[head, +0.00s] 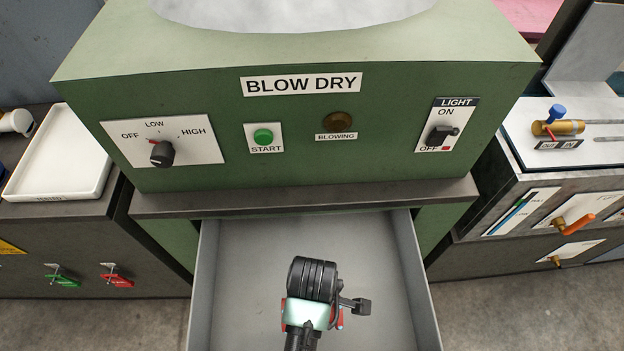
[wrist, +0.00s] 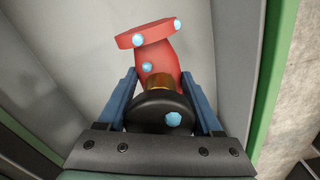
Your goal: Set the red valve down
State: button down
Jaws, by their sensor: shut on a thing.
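The red valve (wrist: 158,62) shows in the wrist view, with a red disc-like end, light blue round studs, a brass-coloured band and a black round part (wrist: 150,108) nearest my palm. My gripper (wrist: 159,82) has a blue finger on each side of it and is shut on it. In the head view my gripper (head: 312,315) is over the open grey drawer (head: 250,255), and only small red bits of the valve (head: 339,319) show beside it. My arm's end hides the rest. I cannot tell whether the valve touches the drawer floor.
The drawer's side walls (head: 207,275) stand close on both sides. The drawer floor around my gripper looks empty. Above it is the green blow dry cabinet (head: 400,100) with a protruding ledge (head: 310,196). A white tray (head: 60,160) lies at left, and a valve panel (head: 570,130) is at right.

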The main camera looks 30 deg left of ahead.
jog(key=shift+w+f+b, duration=0.1)
jog(key=shift+f+b, duration=0.55)
jog(key=shift+f, duration=3.7)
jog(key=shift+f, duration=0.2)
jog(key=shift+c, duration=0.2)
grip_release()
